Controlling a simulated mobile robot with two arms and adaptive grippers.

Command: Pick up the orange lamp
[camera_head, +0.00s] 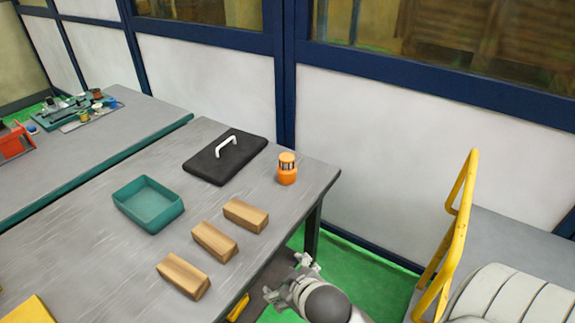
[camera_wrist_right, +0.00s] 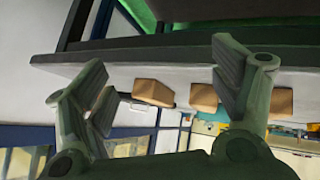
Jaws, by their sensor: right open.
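The orange lamp (camera_head: 287,170) is a small upright cylinder with a dark banded middle. It stands near the far right corner of the grey table (camera_head: 100,255) in the head view. I cannot make it out in the right wrist view. My right gripper (camera_head: 288,279) is beyond the table's right edge, in front of the lamp and apart from it. In the right wrist view its two fingers (camera_wrist_right: 165,85) are spread with nothing between them. My left gripper is not in view.
Three wooden blocks (camera_head: 214,241) lie along the table's right side. A teal tray (camera_head: 148,228) and a black panel with a white handle (camera_head: 210,165) lie behind them. A wall (camera_head: 390,150) rises behind the table. A yellow rail (camera_head: 455,240) stands at right.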

